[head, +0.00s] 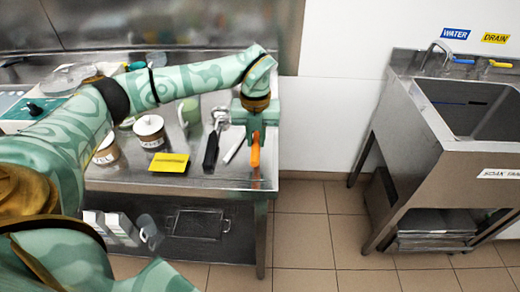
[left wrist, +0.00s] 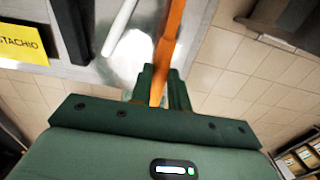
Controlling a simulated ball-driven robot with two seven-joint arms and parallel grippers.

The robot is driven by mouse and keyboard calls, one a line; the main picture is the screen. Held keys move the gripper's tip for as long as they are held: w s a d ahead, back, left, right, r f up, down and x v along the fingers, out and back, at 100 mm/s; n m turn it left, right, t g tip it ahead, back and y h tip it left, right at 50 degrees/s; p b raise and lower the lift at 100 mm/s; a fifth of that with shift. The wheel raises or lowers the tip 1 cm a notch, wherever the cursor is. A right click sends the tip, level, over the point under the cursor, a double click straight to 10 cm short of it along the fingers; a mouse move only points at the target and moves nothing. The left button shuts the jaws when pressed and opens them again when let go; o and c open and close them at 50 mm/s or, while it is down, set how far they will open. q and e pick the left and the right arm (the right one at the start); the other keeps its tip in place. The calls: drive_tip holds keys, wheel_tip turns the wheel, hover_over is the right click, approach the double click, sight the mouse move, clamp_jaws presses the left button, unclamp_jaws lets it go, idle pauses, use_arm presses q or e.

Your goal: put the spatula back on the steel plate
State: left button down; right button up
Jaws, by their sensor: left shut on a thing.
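My left gripper (head: 256,136) is shut on the orange handle of the spatula (head: 255,155) near the right edge of the steel table. In the left wrist view the orange spatula (left wrist: 170,35) runs up from between the fingers of my left gripper (left wrist: 161,78). The spatula's far end is out of that view and hidden in the head view. A shiny steel surface (left wrist: 140,48) lies beside the spatula; I cannot tell the steel plate's outline from the tabletop. My right gripper is not in view.
A black-handled tool (head: 211,150) and a thin pale tool (head: 234,150) lie left of the spatula. Labelled tubs (head: 150,131) and a yellow card (head: 169,163) stand further left. Open floor (head: 320,235) separates the table from a steel sink (head: 450,125).

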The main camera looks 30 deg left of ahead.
use_arm(q)
drive_tip(key=shift+w+f, duration=0.2)
drive_tip(key=shift+f, duration=0.1)
drive_tip(key=f, duration=0.2)
drive_tip(key=f+b, duration=0.1)
drive_tip(key=shift+w+d+f+b, duration=0.15)
drive_tip(key=shift+w+f+b, duration=0.05)
drive_tip(key=shift+f+b, duration=0.15)
drive_tip(key=shift+f, duration=0.15)
drive_tip(key=c, duration=1.3)
unclamp_jaws()
wheel_tip(320, 180, up, 12)
drive_tip(key=p, duration=0.3)
drive_tip(key=shift+r+p, duration=0.25)
drive_tip(key=shift+p, duration=0.05)
